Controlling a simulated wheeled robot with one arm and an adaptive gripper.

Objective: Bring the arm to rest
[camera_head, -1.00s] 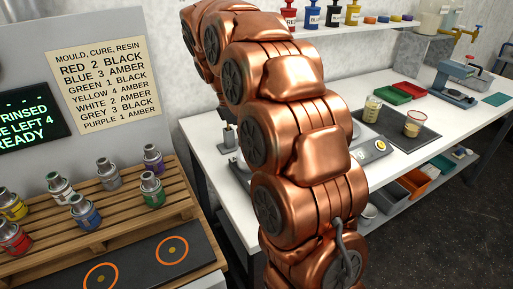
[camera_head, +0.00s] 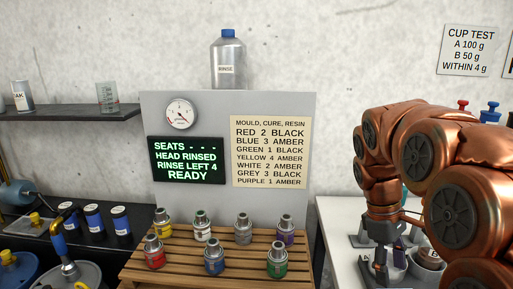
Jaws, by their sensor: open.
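My copper arm (camera_head: 440,195) fills the right side of the head view, folded in front of the white bench. My gripper (camera_head: 382,272) is a small dark shape hanging below the copper wrist, pointing down over the bench. It is open, and I see nothing held in it. Its fingertips are small and close to the lower edge of the picture, so their height above the bench is unclear.
A wooden rack (camera_head: 225,262) holds several small colour-banded bottles. Behind it stands a grey panel with a dial (camera_head: 180,114), a green-lettered display (camera_head: 186,160) and a mould chart (camera_head: 269,152). A rinse bottle (camera_head: 229,60) stands above. Dark shelving and drums are left.

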